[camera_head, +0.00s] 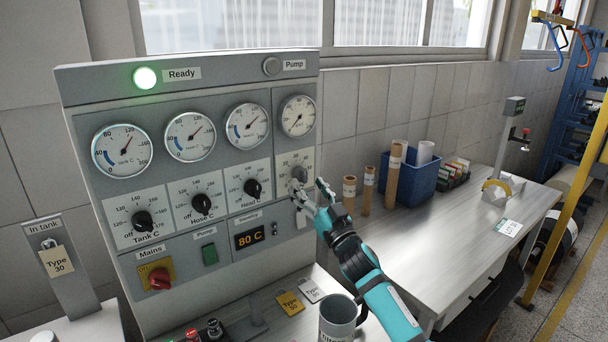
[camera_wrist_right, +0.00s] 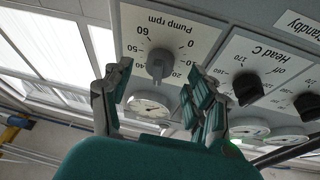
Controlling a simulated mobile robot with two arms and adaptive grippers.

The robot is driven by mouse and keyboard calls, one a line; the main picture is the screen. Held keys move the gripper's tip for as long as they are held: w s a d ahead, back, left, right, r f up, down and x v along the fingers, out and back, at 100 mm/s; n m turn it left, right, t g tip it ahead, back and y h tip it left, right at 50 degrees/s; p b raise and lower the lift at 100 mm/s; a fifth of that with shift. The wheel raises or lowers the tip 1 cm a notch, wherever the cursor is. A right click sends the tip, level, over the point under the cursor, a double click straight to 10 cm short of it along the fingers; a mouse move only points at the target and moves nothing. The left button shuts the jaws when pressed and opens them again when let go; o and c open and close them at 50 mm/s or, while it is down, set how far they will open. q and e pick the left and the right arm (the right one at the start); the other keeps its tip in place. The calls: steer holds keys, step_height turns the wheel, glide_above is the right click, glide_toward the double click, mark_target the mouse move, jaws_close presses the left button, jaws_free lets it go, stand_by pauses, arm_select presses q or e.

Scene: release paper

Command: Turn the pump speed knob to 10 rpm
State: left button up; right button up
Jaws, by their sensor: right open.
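The pump speed knob (camera_wrist_right: 160,66) is grey and sits on a light plate marked "Pump rpm" with a numbered scale; the right wrist view shows it upside down. In the head view the knob (camera_head: 299,174) is at the panel's right side, below the rightmost gauge. My right gripper (camera_head: 311,194) is just in front of and below it. In the right wrist view the open fingers (camera_wrist_right: 152,82) stand on either side of the knob, apart from it. The knob's exact pointer reading is too small to tell. My left gripper is not in view.
The control panel (camera_head: 190,100) has several gauges, the tank, hose and head knobs (camera_head: 202,204), a red mains switch (camera_head: 159,278) and a green pump button (camera_head: 209,254). A mug (camera_head: 338,318) stands below my right arm. Cardboard tubes (camera_head: 394,178) and a blue bin (camera_head: 425,178) stand at right.

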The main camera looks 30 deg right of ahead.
mark_target(305, 181)
steer(key=shift+x, duration=1.15)
steer(key=shift+w, duration=0.4)
steer(key=shift+r, duration=0.1)
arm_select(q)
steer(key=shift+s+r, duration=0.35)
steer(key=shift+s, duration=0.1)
arm_select(e)
steer(key=c, duration=1.1)
